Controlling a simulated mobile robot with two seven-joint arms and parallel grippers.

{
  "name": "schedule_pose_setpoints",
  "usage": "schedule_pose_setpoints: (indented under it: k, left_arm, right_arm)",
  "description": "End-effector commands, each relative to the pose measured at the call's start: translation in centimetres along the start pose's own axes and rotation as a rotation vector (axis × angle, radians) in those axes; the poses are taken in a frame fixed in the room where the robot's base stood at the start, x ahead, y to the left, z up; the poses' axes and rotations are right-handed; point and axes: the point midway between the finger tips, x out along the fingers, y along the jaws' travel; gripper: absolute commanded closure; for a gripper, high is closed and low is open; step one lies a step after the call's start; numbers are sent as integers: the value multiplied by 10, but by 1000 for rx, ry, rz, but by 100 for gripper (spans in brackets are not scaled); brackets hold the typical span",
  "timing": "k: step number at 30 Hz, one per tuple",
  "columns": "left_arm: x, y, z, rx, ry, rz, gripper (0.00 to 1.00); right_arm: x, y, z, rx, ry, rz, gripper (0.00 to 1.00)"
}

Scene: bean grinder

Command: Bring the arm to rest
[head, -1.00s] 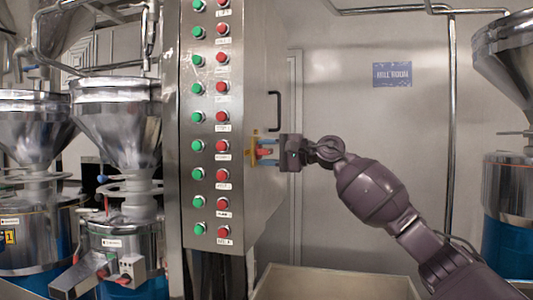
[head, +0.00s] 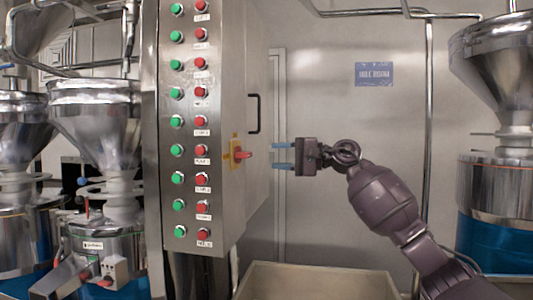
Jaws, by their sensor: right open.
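My right gripper (head: 278,156) has blue fingertips set apart and pointing left, with nothing between them. It hangs in the air to the right of the control cabinet (head: 257,55). A red rotary switch (head: 243,155) on a yellow plate sits on the cabinet's side face. A gap shows between the fingertips and the switch. My right arm (head: 385,200) comes in from the lower right and is bent at the wrist. My left gripper is not in view.
The cabinet front has columns of green and red buttons, and a black handle (head: 254,113) is on its side. Steel grinders (head: 95,120) stand left; another hopper (head: 500,70) stands right. An open bin (head: 318,280) lies below my arm. A wall sign (head: 374,74) hangs behind.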

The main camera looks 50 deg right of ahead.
Motion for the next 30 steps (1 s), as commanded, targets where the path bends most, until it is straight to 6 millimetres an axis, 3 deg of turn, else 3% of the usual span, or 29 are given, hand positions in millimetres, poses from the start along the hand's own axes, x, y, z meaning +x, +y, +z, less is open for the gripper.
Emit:
schedule_pose_setpoints:
  k: [7, 25, 30]
  left_arm:
    - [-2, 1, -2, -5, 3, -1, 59]
    - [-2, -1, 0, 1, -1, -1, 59]
    - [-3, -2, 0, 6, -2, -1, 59]
  right_arm:
    - [-15, 0, 0, -1, 0, 0, 57]
    - [-15, 0, 0, 2, 0, 1, 57]
    - [-15, -2, -2, 103, 9, -15, 57]
